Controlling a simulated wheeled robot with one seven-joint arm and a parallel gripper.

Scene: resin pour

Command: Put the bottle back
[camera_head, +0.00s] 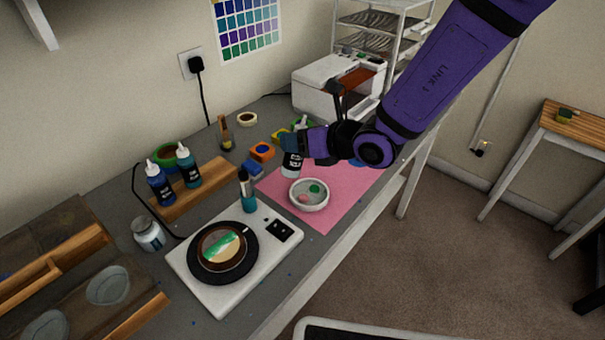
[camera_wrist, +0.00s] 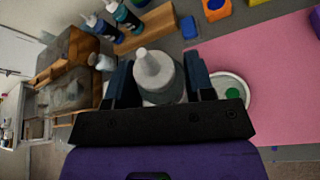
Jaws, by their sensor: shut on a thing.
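My gripper (camera_head: 297,148) is shut on a bottle (camera_head: 292,164) with a pale body, a dark label and a white nozzle. In the wrist view the held bottle (camera_wrist: 157,78) stands between the two fingers, its nozzle pointing up. It is over the pink mat (camera_head: 335,205), beside and a little above the white bowl (camera_head: 309,207). The wooden rack (camera_head: 222,178) at the left holds a blue bottle (camera_head: 160,188) and a teal bottle (camera_head: 188,168), with bare wood to their right. The bottle's base is partly hard to make out.
Blue (camera_head: 254,169) and orange (camera_head: 262,151) blocks lie between rack and mat. A glass jar (camera_head: 148,234) stands left.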

